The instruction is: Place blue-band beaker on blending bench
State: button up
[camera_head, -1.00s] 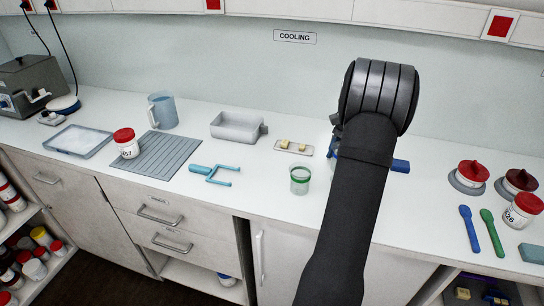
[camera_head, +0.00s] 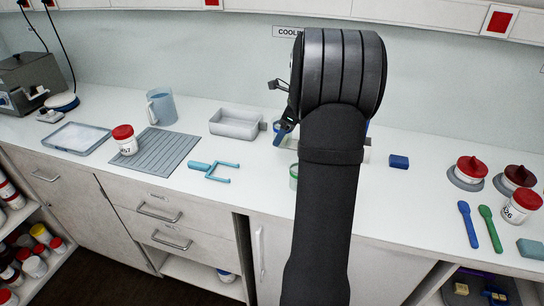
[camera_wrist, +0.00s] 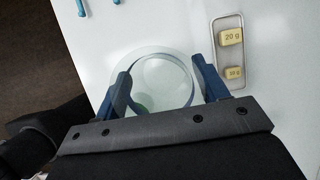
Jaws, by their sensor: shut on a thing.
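My gripper (camera_wrist: 161,84) is shut on a clear glass beaker (camera_wrist: 156,66) in the wrist view, with a dark blue finger on each side of it. In the head view my arm hides the beaker and most of the gripper; only a blue finger part shows left of the wrist. A green-band beaker (camera_head: 293,176) stands on the white bench (camera_head: 255,205), mostly hidden behind my arm. The sign above reads COOLING, partly covered.
A weight tray (camera_wrist: 241,55) holds two marked pieces close beside the right finger. A teal fork tool (camera_head: 213,169), grey bin (camera_head: 236,124), ribbed mat (camera_head: 163,160) and red-lidded jar (camera_head: 125,141) are left. A blue block (camera_head: 398,161) and spatulas are right. Bench front is clear between them.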

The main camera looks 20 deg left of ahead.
notch_tip(320, 180, down, 9)
dwell(0.4)
jog(key=shift+f, duration=0.15)
jog(key=o, duration=1)
jog(key=v, duration=1.1)
jog(key=shift+d+r, duration=0.2)
jog(key=shift+r, duration=0.45)
jog(key=shift+c, duration=1.3)
